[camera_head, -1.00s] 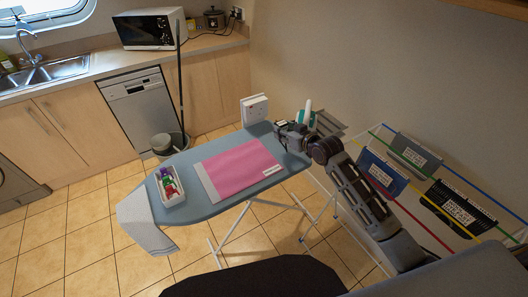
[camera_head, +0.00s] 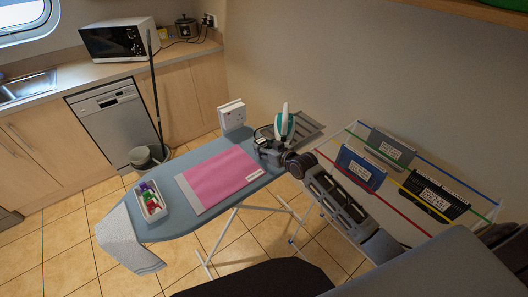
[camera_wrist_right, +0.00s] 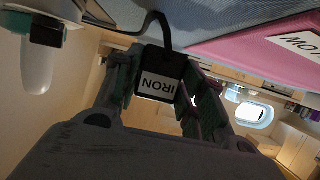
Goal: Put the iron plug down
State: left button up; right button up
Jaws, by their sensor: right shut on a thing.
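In the head view my right gripper (camera_head: 264,143) is over the right end of the blue ironing board (camera_head: 178,222), just left of the white and teal iron (camera_head: 284,122). Whether the plug touches the board is hard to tell. My left gripper is not in view.
A white socket box (camera_head: 232,115) stands behind the board's far edge, left of the gripper. A pink cloth (camera_head: 218,180) lies mid-board, and a white tray (camera_head: 151,203) of coloured things is at the left.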

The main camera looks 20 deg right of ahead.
jog(key=shift+f, duration=1.2)
jog(key=o, duration=1.1)
jog(key=shift+f, duration=0.1)
jog(key=shift+v, duration=5.65)
jog(key=shift+s+r, duration=0.3)
jog(key=shift+o, duration=0.6)
